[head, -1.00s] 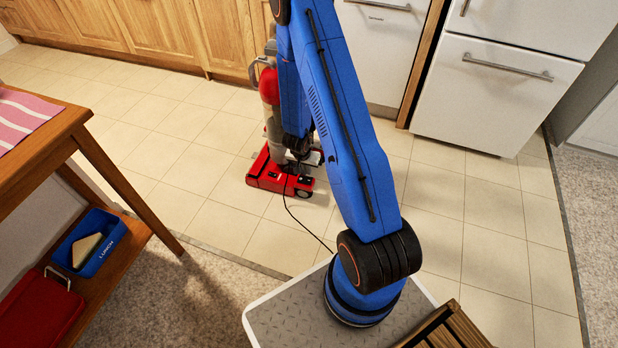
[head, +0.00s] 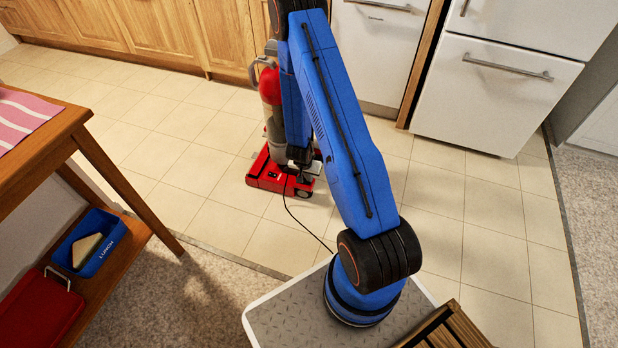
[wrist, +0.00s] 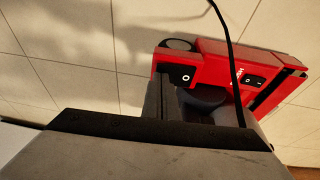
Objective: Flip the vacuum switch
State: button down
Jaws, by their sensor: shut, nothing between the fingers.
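The red and grey upright vacuum (head: 271,92) stands on the tiled floor in the head view, its red floor head (head: 275,174) low in front. In the wrist view the red floor head (wrist: 215,55) carries a black rocker switch (wrist: 254,81) marked O and I at the right. A second black piece (wrist: 186,77) marked O shows further left, partly covered by my finger. My gripper (wrist: 168,85) is shut and empty, pointing down at the floor head beside that second piece. I cannot tell whether it touches. In the head view my gripper (head: 301,158) is partly hidden.
A black cord (wrist: 228,40) crosses the wrist view in front of the floor head and trails over the floor. Wooden cabinets (head: 150,35) and a white fridge (head: 490,95) stand behind. A wooden table (head: 75,125) is at the left. Tiles between are clear.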

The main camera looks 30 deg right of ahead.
jog(key=shift+s+d+f, duration=0.1)
jog(key=shift+f, duration=0.15)
jog(key=shift+w+a+r, duration=0.4)
jog(key=shift+w+a, duration=0.05)
jog(key=shift+w, duration=0.1)
jog(key=shift+r, duration=0.1)
dwell(0.3)
jog(key=shift+r, duration=0.25)
jog(key=s+r, duration=0.3)
jog(key=r, duration=0.9)
jog(key=shift+s+a+r, duration=0.3)
jog(key=shift+a, duration=0.05)
